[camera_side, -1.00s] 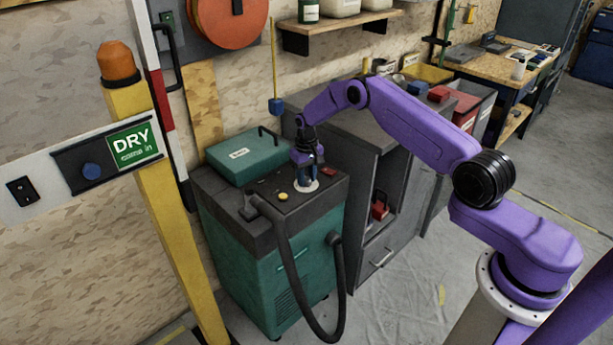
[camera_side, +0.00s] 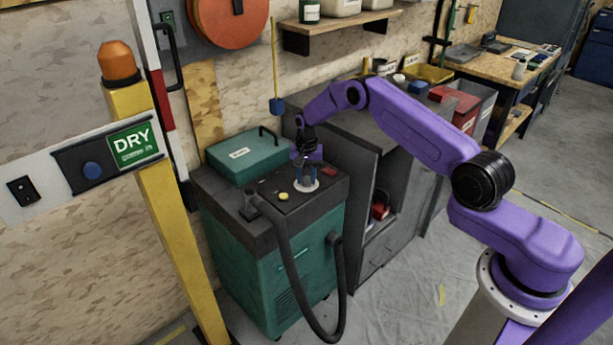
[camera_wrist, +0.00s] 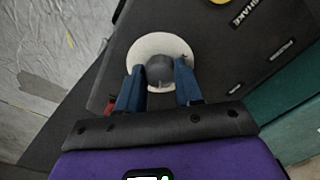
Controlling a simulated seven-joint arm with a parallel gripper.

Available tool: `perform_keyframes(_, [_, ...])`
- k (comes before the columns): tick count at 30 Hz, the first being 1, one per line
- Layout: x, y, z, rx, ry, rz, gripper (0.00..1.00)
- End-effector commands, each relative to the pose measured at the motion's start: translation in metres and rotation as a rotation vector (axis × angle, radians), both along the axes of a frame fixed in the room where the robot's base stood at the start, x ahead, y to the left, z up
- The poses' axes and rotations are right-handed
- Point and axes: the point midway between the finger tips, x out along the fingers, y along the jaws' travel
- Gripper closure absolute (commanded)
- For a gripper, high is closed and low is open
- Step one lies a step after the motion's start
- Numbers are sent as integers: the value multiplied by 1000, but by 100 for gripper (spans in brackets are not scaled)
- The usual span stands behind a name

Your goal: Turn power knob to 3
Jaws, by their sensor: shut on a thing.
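The power knob (camera_wrist: 160,70) is a grey round knob on a pale dial plate (camera_wrist: 141,50), seen in the wrist view. The same plate lies on top of the green and dark machine (camera_side: 306,186) in the side view. My gripper (camera_wrist: 160,84) points down over the plate, its two blue fingers on either side of the knob, shut on it. In the side view my gripper (camera_side: 307,183) hides most of the knob. The dial's numbers are too small to read, so I cannot tell the knob's setting.
A yellow button (camera_side: 283,196) and a red switch (camera_side: 328,171) sit near the dial. A teal case (camera_side: 240,156) lies at the back of the machine top. A black hose (camera_side: 292,265) loops down in front. A grey cabinet (camera_side: 345,150) stands close on the right.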

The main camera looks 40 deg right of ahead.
Motion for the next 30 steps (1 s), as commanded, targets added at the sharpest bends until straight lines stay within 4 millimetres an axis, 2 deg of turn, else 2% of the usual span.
perform_keyframes(15, [1,0,0,0,-1,-18,95])
perform_keyframes(16, [1,0,0,0,-1,-18,55])
perform_keyframes(18, [1,0,0,0,-1,-18,39])
perform_keyframes(26, [0,0,0,0,-1,-16,39])
perform_keyframes(30, [1,0,7,-1,-2,-16,39])
